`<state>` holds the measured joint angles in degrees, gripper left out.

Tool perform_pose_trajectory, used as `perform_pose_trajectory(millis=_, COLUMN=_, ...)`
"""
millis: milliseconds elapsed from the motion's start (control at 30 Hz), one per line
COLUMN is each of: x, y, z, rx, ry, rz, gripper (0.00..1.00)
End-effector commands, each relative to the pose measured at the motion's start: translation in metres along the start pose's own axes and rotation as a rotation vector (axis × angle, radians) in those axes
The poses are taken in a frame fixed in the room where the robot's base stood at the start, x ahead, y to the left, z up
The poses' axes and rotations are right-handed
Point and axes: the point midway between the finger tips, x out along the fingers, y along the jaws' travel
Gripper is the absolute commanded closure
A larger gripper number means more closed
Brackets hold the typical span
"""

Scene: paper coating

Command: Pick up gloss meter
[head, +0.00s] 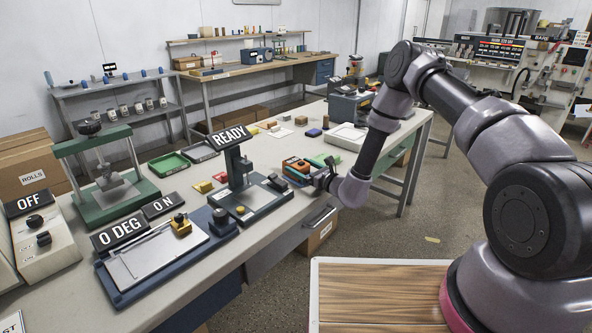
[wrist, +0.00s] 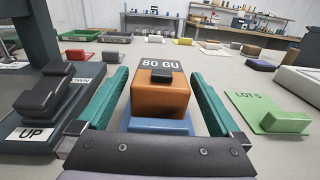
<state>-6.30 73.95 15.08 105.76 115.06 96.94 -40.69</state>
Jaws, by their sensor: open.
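The gloss meter appears to be the orange-brown block marked "80 GU" (wrist: 160,100) in the wrist view, with a small black part on top and blue at its near base. My gripper (wrist: 163,82) is open, its two green fingers on either side of the block, with a small gap on each side. The block is not gripped. In the head view my gripper (head: 312,172) is low over the right edge of the long bench, at a small orange item (head: 296,162) that seems to be the same block. My wrist partly hides it there.
The bench (head: 262,152) has clear patches farther back.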

Motion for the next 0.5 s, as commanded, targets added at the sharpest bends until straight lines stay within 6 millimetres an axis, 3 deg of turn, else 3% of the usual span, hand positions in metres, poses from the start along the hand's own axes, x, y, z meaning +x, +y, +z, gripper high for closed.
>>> perform_pose_trajectory(millis=200, x=0.024, y=0.000, z=0.001, rx=-0.001, ry=-0.001, rz=0.001, gripper=0.00)
perform_pose_trajectory(millis=433, x=0.025, y=0.000, z=0.001, rx=0.000, ry=0.001, rz=0.000, gripper=0.00)
perform_pose_trajectory(millis=467, x=0.025, y=0.000, z=0.001, rx=0.000, ry=0.001, rz=0.000, gripper=0.08)
perform_pose_trajectory(millis=500, x=0.025, y=0.000, z=0.001, rx=0.000, ry=0.001, rz=0.000, gripper=0.23)
